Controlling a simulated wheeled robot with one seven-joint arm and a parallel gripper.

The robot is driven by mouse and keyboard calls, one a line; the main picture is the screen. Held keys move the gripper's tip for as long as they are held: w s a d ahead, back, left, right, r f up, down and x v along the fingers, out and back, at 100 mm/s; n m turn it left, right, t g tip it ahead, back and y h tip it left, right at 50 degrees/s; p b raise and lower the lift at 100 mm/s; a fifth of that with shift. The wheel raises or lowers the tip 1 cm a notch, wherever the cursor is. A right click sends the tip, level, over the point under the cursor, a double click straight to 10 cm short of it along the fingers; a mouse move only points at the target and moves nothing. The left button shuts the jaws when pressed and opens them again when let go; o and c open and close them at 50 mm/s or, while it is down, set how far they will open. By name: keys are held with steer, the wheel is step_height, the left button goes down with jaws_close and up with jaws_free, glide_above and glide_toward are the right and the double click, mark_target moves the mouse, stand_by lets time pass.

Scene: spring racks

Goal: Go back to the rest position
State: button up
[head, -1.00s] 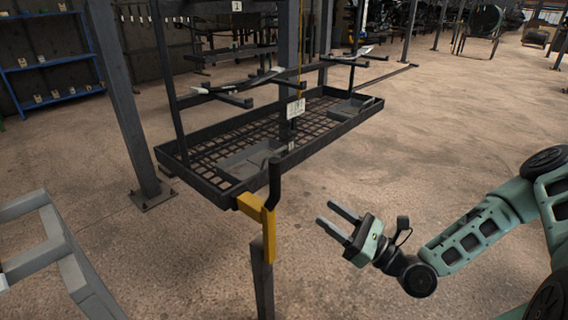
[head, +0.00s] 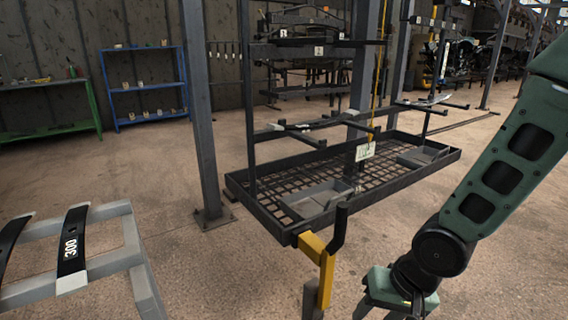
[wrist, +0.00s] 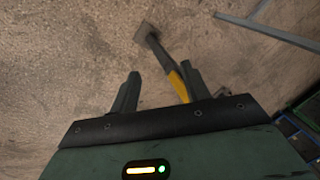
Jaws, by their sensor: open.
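My gripper (head: 389,309) is at the bottom edge of the head view, right of the yellow and dark post, with its fingers pointing down and cut off by the frame. In the wrist view my gripper (wrist: 160,70) shows two separated fingers with nothing held between them. Below them lie bare floor and the yellow and dark post (wrist: 174,75), which runs down to a square foot. My arm comes down from the upper right in the head view.
The dark spring rack (head: 385,192) with a mesh base stands in the middle, apart from my gripper. A grey trestle (head: 110,265) with dark leaf springs (head: 73,240), one labelled 300, is at the left. Blue shelves (head: 147,84) stand behind. Floor right of the rack is open.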

steer(key=s+a+r+n+g+h, duration=0.2)
steer(key=s+a+r+n+h, duration=0.1)
steer(key=s+r+n, duration=0.8)
steer(key=s+r+m+p, duration=0.2)
steer(key=s+r+p, duration=0.1)
steer(key=r+p, duration=1.6)
steer(key=shift+s+r, duration=0.2)
steer(key=shift+r, duration=0.5)
